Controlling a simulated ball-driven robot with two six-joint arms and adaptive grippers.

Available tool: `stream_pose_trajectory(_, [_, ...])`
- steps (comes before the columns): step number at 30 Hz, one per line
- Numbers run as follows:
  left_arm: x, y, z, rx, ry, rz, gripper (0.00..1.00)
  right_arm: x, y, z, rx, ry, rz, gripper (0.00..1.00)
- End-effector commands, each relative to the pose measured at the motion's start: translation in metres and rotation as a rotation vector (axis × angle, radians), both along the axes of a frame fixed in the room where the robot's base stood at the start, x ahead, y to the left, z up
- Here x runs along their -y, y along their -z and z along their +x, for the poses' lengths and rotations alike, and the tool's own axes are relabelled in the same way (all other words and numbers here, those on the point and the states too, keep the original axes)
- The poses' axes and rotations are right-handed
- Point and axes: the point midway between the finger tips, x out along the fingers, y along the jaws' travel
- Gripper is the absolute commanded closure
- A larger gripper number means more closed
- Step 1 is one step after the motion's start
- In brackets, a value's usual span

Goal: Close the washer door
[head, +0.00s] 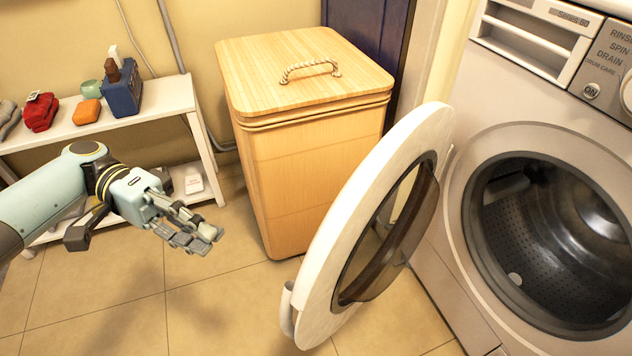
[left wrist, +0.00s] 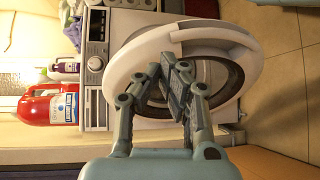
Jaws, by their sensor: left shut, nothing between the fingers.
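The washer (head: 465,200) stands at the right in the head view. Its round white door (head: 345,205) is swung wide open, and the drum (head: 555,240) shows. The door handle (head: 287,310) is on the door's lower left edge. My left gripper (head: 205,238) is shut and empty, left of the door and apart from it. In the left wrist view the gripper (left wrist: 178,82) shows in front of the door (left wrist: 245,50), which looks sideways there; the washer's panel (left wrist: 95,60) is behind it. My right gripper is not in view.
A wooden hamper (head: 310,130) with a rope handle stands behind the door. A white shelf (head: 165,100) with several small items is at the back left. A red bottle-shaped object (left wrist: 50,107) shows in the wrist view. The floor (head: 110,290) at the front left is clear.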

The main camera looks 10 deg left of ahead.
Motion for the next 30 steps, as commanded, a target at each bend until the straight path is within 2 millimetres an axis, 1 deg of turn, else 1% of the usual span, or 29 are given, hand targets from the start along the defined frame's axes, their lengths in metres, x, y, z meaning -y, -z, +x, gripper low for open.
stream_pose_trajectory(1, [-0.009, -0.019, 0.022, 0.033, -0.011, 0.013, 1.0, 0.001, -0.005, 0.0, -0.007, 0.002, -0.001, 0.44])
stream_pose_trajectory(3, [-0.013, -0.034, 0.039, 0.073, -0.014, 0.024, 1.0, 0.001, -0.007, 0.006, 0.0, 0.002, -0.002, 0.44])
stream_pose_trajectory(6, [-0.011, -0.041, 0.048, 0.097, -0.014, 0.026, 1.0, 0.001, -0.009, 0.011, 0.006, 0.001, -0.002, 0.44])
stream_pose_trajectory(8, [-0.007, -0.04, 0.048, 0.1, -0.013, 0.026, 1.0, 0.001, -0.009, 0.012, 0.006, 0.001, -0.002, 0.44])
stream_pose_trajectory(10, [0.002, -0.036, 0.046, 0.099, -0.012, 0.024, 1.0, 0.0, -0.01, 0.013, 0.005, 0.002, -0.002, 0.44])
stream_pose_trajectory(14, [0.026, -0.031, 0.042, 0.099, -0.014, 0.023, 1.0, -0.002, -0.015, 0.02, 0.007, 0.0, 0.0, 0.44])
stream_pose_trajectory(18, [0.056, -0.024, 0.037, 0.097, -0.014, 0.021, 1.0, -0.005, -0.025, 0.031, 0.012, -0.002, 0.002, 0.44])
stream_pose_trajectory(24, [0.094, -0.016, 0.03, 0.098, -0.014, 0.022, 1.0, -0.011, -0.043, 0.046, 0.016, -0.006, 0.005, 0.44])
stream_pose_trajectory(27, [0.108, -0.013, 0.028, 0.098, -0.015, 0.023, 1.0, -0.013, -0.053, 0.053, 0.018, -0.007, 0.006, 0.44])
stream_pose_trajectory(30, [0.116, -0.012, 0.027, 0.097, -0.015, 0.026, 1.0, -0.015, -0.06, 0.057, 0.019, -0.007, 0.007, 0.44])
